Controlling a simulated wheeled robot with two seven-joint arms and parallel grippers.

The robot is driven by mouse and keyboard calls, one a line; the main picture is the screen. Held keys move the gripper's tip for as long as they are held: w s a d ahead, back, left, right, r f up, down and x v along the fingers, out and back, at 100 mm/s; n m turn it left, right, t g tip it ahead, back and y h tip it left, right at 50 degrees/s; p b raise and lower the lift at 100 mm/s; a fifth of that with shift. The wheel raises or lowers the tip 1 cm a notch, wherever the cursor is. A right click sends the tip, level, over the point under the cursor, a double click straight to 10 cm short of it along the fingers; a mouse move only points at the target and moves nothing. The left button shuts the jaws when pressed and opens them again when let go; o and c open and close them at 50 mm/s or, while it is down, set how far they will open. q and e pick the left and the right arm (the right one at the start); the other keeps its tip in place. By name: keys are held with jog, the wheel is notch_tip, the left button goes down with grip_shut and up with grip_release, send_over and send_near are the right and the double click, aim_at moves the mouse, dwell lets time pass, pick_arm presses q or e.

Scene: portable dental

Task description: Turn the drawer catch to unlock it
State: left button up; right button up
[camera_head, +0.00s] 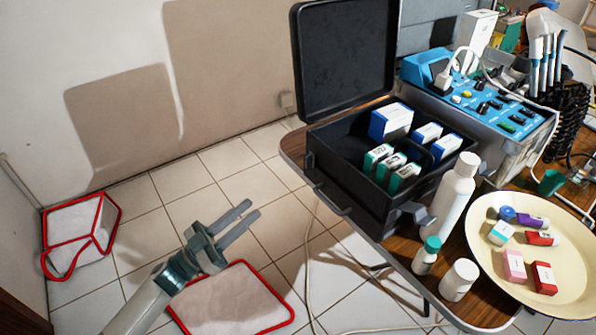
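A black case (345,178) stands open on the wooden table, its lid raised. On its front are a grey catch-like piece (412,212) near the right corner and a handle-like bar (330,200) farther left. I cannot tell which part is the drawer catch, and no drawer shows clearly. My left gripper (253,209) comes in from the lower left. Its two fingers are parallel with a gap between them, empty. It is over the floor, left of the table and apart from the case. My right gripper is not in view.
Small boxes (391,122) stand in the case. White bottles (453,195) and a cream tray (485,262) with small packets crowd the table front. A blue control unit (500,112) stands behind. Red-edged white cloth-like pieces (232,300) lie on the floor. The left floor is mostly clear.

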aim_at(306, 163)
pick_arm(q)
jog(key=shift+w+d, duration=0.1)
